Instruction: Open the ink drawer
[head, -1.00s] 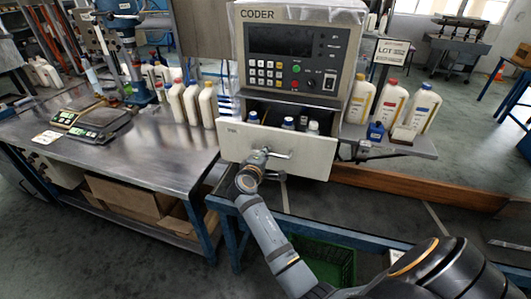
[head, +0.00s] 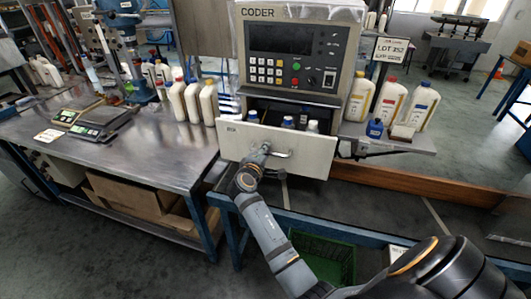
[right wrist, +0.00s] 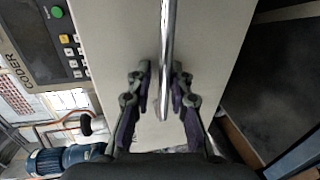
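The ink drawer (head: 235,146) under the coder box is pulled out, with its pale front facing me. Bottles (head: 288,122) with blue and white caps show inside it. Its metal handle (head: 282,154) is on the front. My right gripper (head: 263,150) is at the left part of the handle. In the right wrist view, the handle (right wrist: 167,50) runs between the two fingers of my right gripper (right wrist: 161,88), which stand apart on either side with a visible gap. My left gripper is not in view.
The coder box (head: 295,50) is above the drawer. White bottles (head: 193,102) stand on the metal table (head: 140,150) at left. More bottles, a small blue bottle (head: 375,128) and a lot sign (head: 391,50) are on the right shelf. A green crate (head: 325,256) is below.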

